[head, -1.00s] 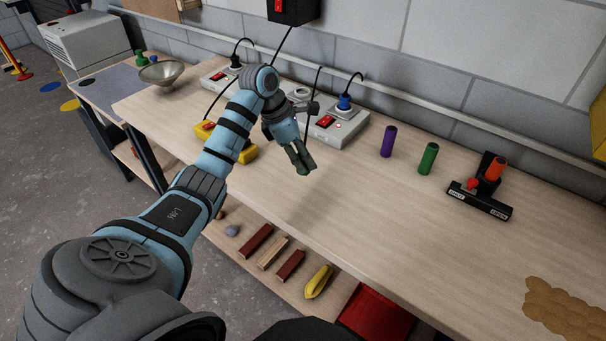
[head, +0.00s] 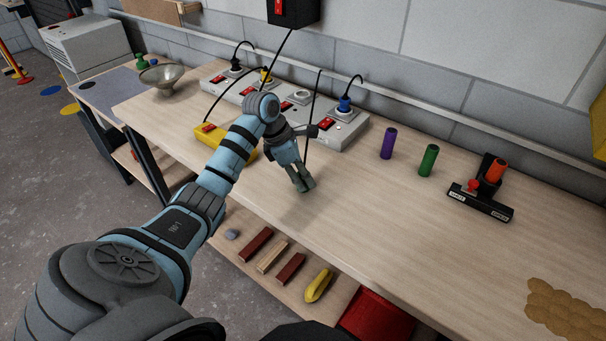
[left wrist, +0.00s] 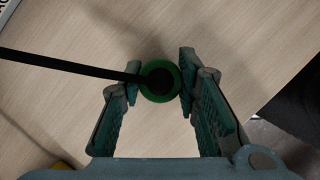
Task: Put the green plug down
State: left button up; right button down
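My left gripper (head: 304,186) is over the bare wooden workbench (head: 400,220), in front of the grey socket strip. In the left wrist view, the round green plug (left wrist: 160,81) with a dark centre sits between the two fingers (left wrist: 161,84), which are closed in against its sides. A black cord runs from the plug to the left in that view. In the head view the fingers hide the plug, and its cord (head: 311,115) hangs down to them. I cannot tell whether the plug touches the bench top. My right gripper is not in view.
The socket strip (head: 350,132) holds a blue plug (head: 345,103), a yellow plug (head: 266,76) and a dark plug (head: 236,64). Purple (head: 388,143) and green (head: 428,160) cylinders stand to the right, near a black stand (head: 480,198) with an orange cylinder. The bench front is clear.

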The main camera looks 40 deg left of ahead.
pick_arm(q)
jog(key=o, duration=0.4)
jog(key=shift+r, duration=0.15)
jog(key=p+v, duration=0.1)
jog(key=v, duration=1.2)
jog(key=shift+w, duration=0.1)
jog(key=shift+d, duration=0.1)
